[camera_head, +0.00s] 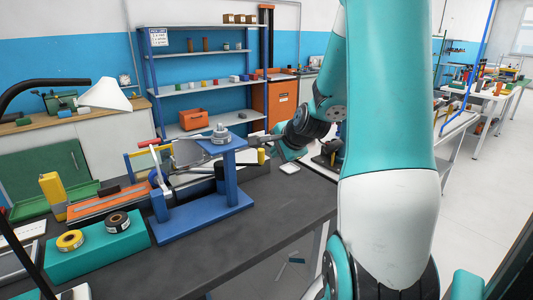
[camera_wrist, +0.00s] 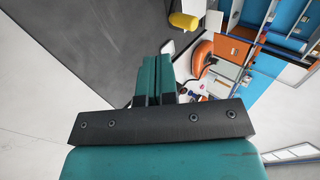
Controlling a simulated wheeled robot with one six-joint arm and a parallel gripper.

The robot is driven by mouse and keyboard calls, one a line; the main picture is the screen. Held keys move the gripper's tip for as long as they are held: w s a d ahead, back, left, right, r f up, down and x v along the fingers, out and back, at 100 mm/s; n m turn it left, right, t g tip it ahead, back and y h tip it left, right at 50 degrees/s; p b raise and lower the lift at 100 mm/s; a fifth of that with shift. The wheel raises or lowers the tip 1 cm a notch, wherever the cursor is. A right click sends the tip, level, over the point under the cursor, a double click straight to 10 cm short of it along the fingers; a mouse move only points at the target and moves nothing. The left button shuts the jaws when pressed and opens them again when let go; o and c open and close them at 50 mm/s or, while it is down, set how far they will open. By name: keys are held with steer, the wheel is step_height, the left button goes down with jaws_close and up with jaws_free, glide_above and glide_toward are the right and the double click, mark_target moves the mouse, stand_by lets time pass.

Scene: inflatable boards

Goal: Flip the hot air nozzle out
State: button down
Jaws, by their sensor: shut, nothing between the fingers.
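A blue stand (camera_head: 232,178) on the dark bench carries a stepped grey round part (camera_head: 221,133) on its top arm. A flat grey plate (camera_head: 187,152) and a red-tipped lever show just left of it; I cannot tell which part is the hot air nozzle. My gripper (camera_head: 278,153) is right of the stand, apart from the round part. In the wrist view, its teal fingers (camera_wrist: 153,82) are together and empty. The nozzle cannot be made out in the wrist view.
A yellow cylinder (camera_wrist: 183,21) lies near the bench's edge in the wrist view. A teal box (camera_head: 98,248) with tape rolls stands at front left. Shelves (camera_head: 195,88) stand behind. My arm hides the right middle.

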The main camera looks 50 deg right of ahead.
steer(key=shift+s+d+f+m+h, duration=0.15)
steer(key=shift+s+d+m, duration=0.15)
steer(key=shift+d, duration=0.25)
steer(key=shift+s+d+r+m+h, duration=0.15)
steer(key=shift+d+m, duration=0.15)
steer(key=shift+d, duration=0.25)
steer(key=shift+f, duration=0.1)
steer(key=p, duration=0.3)
glide_toward(263, 158)
steer(key=shift+x, duration=3.35)
steer(key=shift+w, duration=0.1)
